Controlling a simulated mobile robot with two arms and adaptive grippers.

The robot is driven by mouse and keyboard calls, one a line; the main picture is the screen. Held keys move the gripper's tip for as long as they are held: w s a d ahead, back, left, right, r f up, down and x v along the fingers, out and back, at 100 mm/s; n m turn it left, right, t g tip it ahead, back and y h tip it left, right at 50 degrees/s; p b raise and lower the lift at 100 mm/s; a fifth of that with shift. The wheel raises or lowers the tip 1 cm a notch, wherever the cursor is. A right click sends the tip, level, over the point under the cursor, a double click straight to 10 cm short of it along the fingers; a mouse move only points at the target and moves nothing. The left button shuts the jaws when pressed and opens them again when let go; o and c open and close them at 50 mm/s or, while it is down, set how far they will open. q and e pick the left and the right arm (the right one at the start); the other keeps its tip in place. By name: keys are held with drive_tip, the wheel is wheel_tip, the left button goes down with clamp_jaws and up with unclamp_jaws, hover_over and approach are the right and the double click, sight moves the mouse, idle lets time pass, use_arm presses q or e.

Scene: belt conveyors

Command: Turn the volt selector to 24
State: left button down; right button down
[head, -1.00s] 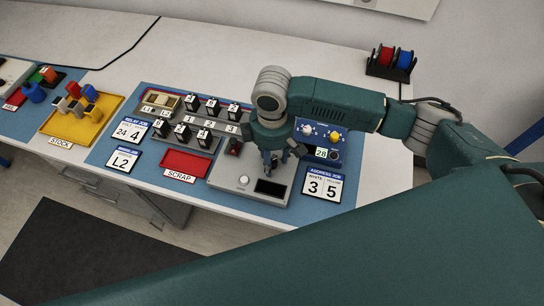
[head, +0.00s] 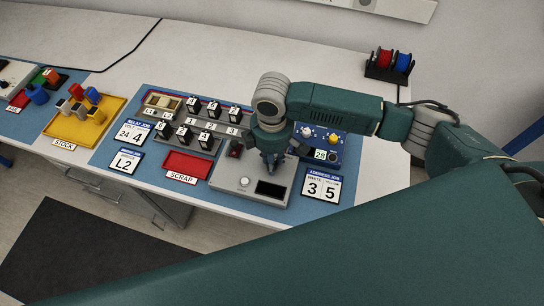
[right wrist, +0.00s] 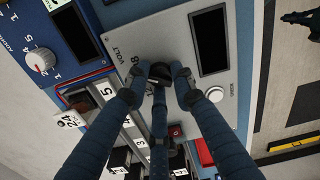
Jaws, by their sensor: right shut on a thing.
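The volt selector (right wrist: 160,70) is a small dark knob on a grey panel (right wrist: 140,28), beside the printed word VOLT, in the right wrist view. My right gripper (right wrist: 159,79) has its dark fingers closed around the knob, and they hide most of it and part of the scale. Which number it points to cannot be told. In the head view my right gripper (head: 271,163) reaches down onto the same grey panel (head: 226,178), hiding the knob. The panel also has a white round button (head: 243,182) and a dark display (head: 270,189). My left gripper is not in view.
A blue panel with knobs (head: 326,139) stands right of my gripper. The red scrap tray (head: 187,164) and black numbered modules (head: 205,140) are on the left. Job cards (head: 322,186) lie nearby.

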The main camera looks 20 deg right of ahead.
drive_tip(key=n+p, duration=0.2)
drive_tip(key=n, duration=0.1)
drive_tip(key=shift+r, duration=0.25)
drive_tip(key=shift+w+f+n+p, duration=0.15)
drive_tip(key=shift+n+p, duration=0.85)
drive_tip(key=shift+n, duration=0.8)
drive_tip(key=c, duration=1.5)
unclamp_jaws()
drive_tip(key=shift+o, duration=0.2)
wheel_tip(320, 180, up, 12)
